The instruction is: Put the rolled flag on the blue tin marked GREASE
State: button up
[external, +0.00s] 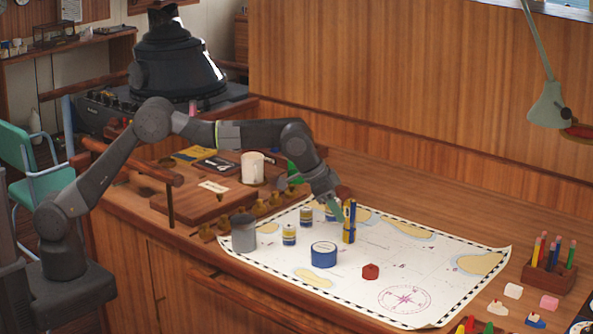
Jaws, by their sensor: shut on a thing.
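My gripper (342,212) is shut on an upright blue and yellow roll, the rolled flag (349,234), over the chart. I cannot tell whether the flag's lower end touches the chart. A low round blue tin (323,256) with a pale band around its upper part stands on the chart, in front and to the left of the flag, apart from it. Its marking is too small to read. Its top is bare.
Several small blue and yellow jars (289,235) stand left of and behind the flag. A grey can (243,233) is at the chart's left edge. A red hexagonal piece (370,271) lies right of the tin. The chart's right part (440,270) is clear.

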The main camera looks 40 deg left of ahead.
jog(key=w+a, duration=0.1)
jog(key=a, duration=0.3)
send_over(335, 247)
jog(key=s+a, duration=0.1)
jog(key=a, duration=0.1)
jog(key=f, duration=0.5)
jog(key=shift+s+d+f+p, duration=0.1)
jog(key=shift+d+p, duration=0.15)
jog(key=shift+p, duration=0.1)
jog(key=shift+f+p, duration=0.35)
jog(key=shift+f, duration=1.65)
jog(key=shift+f, duration=0.1)
jog(key=shift+f, duration=0.2)
jog(key=o, duration=0.9)
jog(key=shift+r, duration=0.1)
jog(key=shift+o, duration=0.2)
jog(key=shift+r, duration=0.1)
